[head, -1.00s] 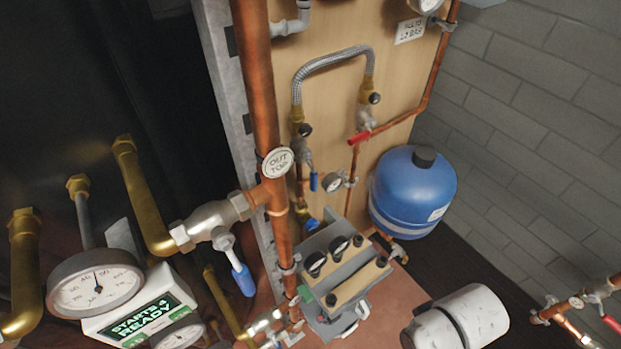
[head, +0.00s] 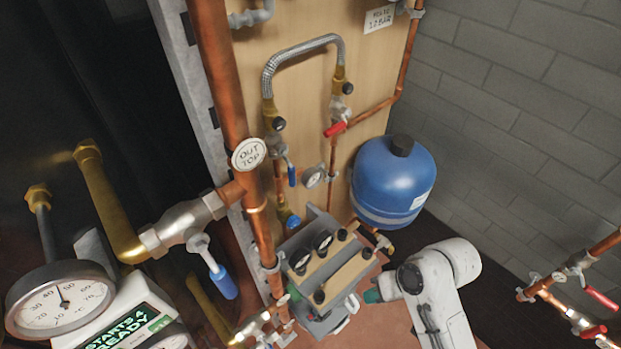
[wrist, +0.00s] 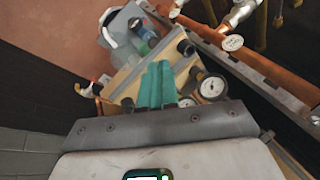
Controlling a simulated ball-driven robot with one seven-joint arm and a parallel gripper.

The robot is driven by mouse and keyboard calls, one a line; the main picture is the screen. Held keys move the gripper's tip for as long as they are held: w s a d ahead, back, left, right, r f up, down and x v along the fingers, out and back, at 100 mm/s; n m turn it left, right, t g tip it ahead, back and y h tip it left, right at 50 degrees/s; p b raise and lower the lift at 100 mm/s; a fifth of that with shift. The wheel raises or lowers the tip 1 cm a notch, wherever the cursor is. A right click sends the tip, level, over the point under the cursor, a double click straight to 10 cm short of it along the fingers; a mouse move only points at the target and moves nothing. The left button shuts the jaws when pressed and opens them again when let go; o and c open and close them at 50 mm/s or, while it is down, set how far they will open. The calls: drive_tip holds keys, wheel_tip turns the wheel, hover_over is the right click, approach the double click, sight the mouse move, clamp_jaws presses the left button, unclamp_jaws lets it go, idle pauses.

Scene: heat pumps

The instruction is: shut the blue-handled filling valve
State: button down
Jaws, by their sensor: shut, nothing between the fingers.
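A braided hose (head: 302,50) arches on the wooden board in the head view. Below its left end is a small valve with a blue lever (head: 291,175), which hangs down. At its right end is a valve with a red lever (head: 336,129). A larger blue-handled valve (head: 222,281) sits on the pipe tagged "OUT TOP", its handle pointing down and right. My gripper (head: 372,296) is low, right of the boxed unit and well below the small blue lever. In the wrist view my gripper's teal fingers (wrist: 158,68) are together and empty.
The boxed unit (head: 328,273) with gauges and black knobs stands below the board. A blue tank (head: 391,181) is on the right. A copper pipe (head: 226,100) runs down the board's left side. Red-handled valves (head: 600,297) are at the far right.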

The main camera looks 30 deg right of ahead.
drive_tip(key=w+d+r+m+t+y+b, duration=0.2)
drive_tip(key=w+d+r+t+y, duration=0.2)
drive_tip(key=w+r, duration=0.4)
drive_tip(key=w+d+r+m+t+y+b, duration=0.1)
drive_tip(key=w+d+r+m+t+y, duration=0.2)
drive_tip(key=w+d+r+t+y, duration=0.2)
drive_tip(key=w+r, duration=0.3)
drive_tip(key=shift+w+t+b, duration=0.25)
drive_tip(key=shift+t+b, duration=0.05)
drive_tip(key=shift+b, duration=0.05)
drive_tip(key=shift+r, duration=0.1)
drive_tip(key=p, duration=0.3)
approach(289, 168)
drive_tip(key=w+a+f, duration=0.1)
drive_tip(key=w+f, duration=0.2)
drive_tip(key=w, duration=0.2)
drive_tip(key=shift+w+a+f, duration=0.1)
drive_tip(key=shift+a, duration=0.35)
drive_tip(key=shift+w+a+f, duration=0.1)
drive_tip(key=shift+a, duration=0.35)
